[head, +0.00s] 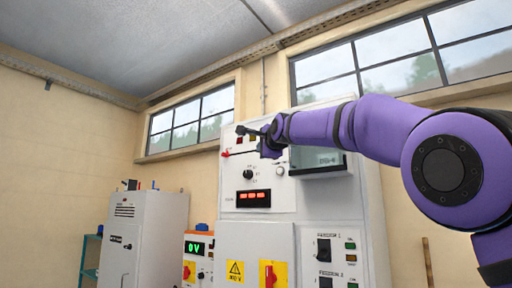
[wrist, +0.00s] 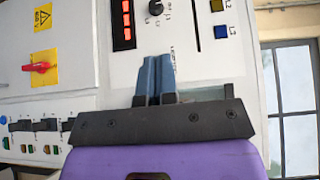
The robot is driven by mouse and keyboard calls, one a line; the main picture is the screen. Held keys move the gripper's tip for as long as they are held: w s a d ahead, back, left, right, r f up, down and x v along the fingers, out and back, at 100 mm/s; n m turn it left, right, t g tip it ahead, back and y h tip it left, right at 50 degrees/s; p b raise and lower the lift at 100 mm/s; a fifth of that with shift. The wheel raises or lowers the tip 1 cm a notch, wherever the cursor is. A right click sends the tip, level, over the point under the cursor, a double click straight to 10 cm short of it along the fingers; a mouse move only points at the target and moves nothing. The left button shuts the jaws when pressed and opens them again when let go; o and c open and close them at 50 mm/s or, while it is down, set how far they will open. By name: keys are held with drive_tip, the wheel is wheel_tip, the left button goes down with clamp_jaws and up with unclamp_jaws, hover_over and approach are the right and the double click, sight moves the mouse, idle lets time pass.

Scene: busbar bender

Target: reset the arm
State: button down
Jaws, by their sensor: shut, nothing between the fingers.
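My arm, purple with black joints, reaches in from the right in the head view. My gripper (head: 243,130) is in front of the upper part of the tall grey control cabinet (head: 246,232). In the wrist view my gripper (wrist: 155,62) shows two blue-grey fingers pressed together with nothing between them. The fingers point at the cabinet's panel, near a slot and a black knob. I cannot tell how far the fingertips are from the panel.
A smaller box with a green "0V" display (head: 196,247) and a grey cabinet (head: 146,235) stand left. Open air lies left of the gripper.

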drive_tip(key=shift+s+a, duration=1.05)
drive_tip(key=s+d+f+n+g+h, duration=0.1)
drive_tip(key=s+d+f+n+g, duration=0.1)
drive_tip(key=s+d+f, duration=0.4)
drive_tip(key=s+d+f+n+g+h, duration=0.1)
drive_tip(key=s+d+f, duration=0.15)
drive_tip(key=d, duration=0.55)
drive_tip(key=s+d+f+n+g+h, duration=0.1)
drive_tip(key=s+d+f+n+g, duration=0.1)
drive_tip(key=s+d+f, duration=0.4)
drive_tip(key=s+d+f+n+g+h, duration=0.1)
drive_tip(key=s+d+f+n+g, duration=0.1)
drive_tip(key=s+f, duration=0.7)
drive_tip(key=s+d+f+n+g, duration=0.2)
drive_tip(key=s+d+f+n, duration=0.1)
drive_tip(key=s+f, duration=0.7)
drive_tip(key=s+d+f+n+g+h, duration=0.1)
drive_tip(key=s+d+f+n+g, duration=0.1)
drive_tip(key=s+f, duration=0.7)
drive_tip(key=s+d+n, duration=0.1)
drive_tip(key=s+n, duration=0.1)
drive_tip(key=s, duration=0.1)
drive_tip(key=shift+f+g+h, duration=0.3)
drive_tip(key=shift+f, duration=0.1)
drive_tip(key=shift+d, duration=0.1)
